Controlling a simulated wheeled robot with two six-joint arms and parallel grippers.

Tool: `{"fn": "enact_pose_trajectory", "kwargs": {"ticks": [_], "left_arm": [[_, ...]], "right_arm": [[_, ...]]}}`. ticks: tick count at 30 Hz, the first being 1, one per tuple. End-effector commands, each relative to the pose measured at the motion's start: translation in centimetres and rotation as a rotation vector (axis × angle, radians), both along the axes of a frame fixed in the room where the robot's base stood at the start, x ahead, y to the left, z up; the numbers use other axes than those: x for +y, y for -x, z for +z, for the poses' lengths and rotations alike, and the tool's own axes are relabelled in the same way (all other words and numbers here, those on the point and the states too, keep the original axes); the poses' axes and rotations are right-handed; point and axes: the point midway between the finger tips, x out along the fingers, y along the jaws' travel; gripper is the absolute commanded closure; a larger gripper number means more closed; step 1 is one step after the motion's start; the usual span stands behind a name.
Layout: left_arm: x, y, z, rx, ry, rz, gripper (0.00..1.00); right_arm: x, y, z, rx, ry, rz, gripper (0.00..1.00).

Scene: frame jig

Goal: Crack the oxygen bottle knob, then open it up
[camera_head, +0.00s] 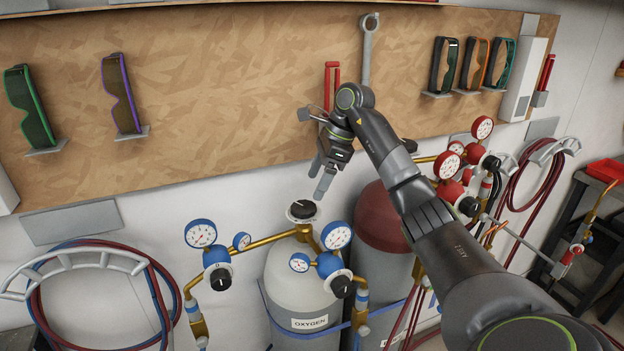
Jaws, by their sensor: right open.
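The oxygen bottle (300,288) is a light grey cylinder labelled OXYGEN, standing at the lower middle. Its black valve knob (302,210) sits on top, on a pale collar. Brass fittings run from the valve to blue-rimmed gauges, a left regulator (217,268) and a right regulator (333,267). My right gripper (320,182) is open and empty, pointing down, above and slightly right of the knob, apart from it. My left gripper is not in view.
A dark red cylinder (380,217) with red gauges (448,165) stands just right, partly behind my right arm. A hose coil (95,285) hangs at left. Safety glasses (122,92) and a wrench (368,45) hang on the wooden board.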

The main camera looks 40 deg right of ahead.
Motion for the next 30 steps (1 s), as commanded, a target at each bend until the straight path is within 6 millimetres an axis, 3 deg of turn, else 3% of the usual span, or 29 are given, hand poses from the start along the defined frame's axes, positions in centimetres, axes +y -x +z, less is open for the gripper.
{"fn": "enact_pose_trajectory", "kwargs": {"ticks": [1, 18, 30], "left_arm": [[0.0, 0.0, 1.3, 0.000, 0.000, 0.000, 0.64], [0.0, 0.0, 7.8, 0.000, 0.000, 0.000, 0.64], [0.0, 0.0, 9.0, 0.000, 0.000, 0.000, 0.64]], "right_arm": [[-0.3, 0.2, 1.3, 0.001, 0.001, -0.001, 0.23], [-3.0, 1.6, 8.6, 0.000, 0.000, -0.001, 0.23], [-3.7, 2.0, 10.1, 0.000, -0.001, 0.000, 0.23]]}}
